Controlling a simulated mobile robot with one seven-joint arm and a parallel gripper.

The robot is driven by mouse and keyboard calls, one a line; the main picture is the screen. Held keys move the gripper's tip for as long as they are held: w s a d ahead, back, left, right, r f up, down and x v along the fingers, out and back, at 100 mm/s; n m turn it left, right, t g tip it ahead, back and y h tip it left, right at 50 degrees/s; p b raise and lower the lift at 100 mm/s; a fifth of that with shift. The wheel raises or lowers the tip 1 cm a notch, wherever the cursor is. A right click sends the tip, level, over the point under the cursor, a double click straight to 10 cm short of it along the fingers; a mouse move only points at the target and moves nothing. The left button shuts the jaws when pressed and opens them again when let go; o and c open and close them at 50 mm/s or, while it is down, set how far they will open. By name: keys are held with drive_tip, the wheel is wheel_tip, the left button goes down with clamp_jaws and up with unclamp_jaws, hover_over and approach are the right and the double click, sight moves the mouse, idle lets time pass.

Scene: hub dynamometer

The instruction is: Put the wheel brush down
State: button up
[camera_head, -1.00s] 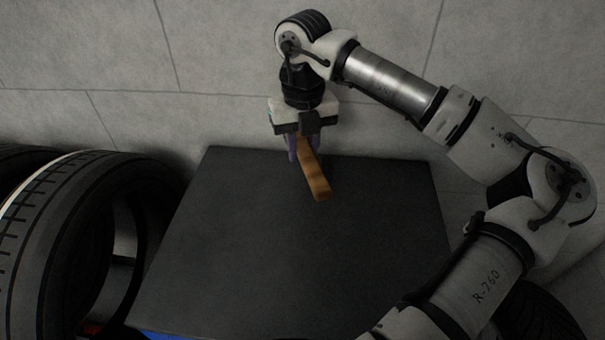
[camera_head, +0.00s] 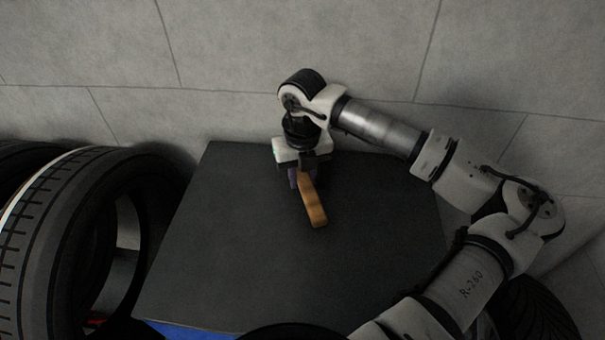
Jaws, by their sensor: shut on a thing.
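The wheel brush (camera_head: 313,204) shows as an orange-brown wooden bar pointing down and slightly right in the head view. I cannot tell whether the brush touches the surface. Any bristles are hidden from this view.
Large tyres (camera_head: 60,235) stand to the left of the dark top. Another tyre (camera_head: 535,310) is at the lower right, beside my arm. A grey tiled wall (camera_head: 200,50) is behind. The dark top is otherwise clear around the brush.

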drive_tip(key=shift+f, duration=0.2)
drive_tip(key=o, duration=0.7)
drive_tip(key=shift+r, duration=0.1)
drive_tip(key=shift+c, duration=0.2)
drive_tip(key=shift+r, duration=0.15)
wheel_tip(320, 180, up, 12)
drive_tip(key=b, duration=0.2)
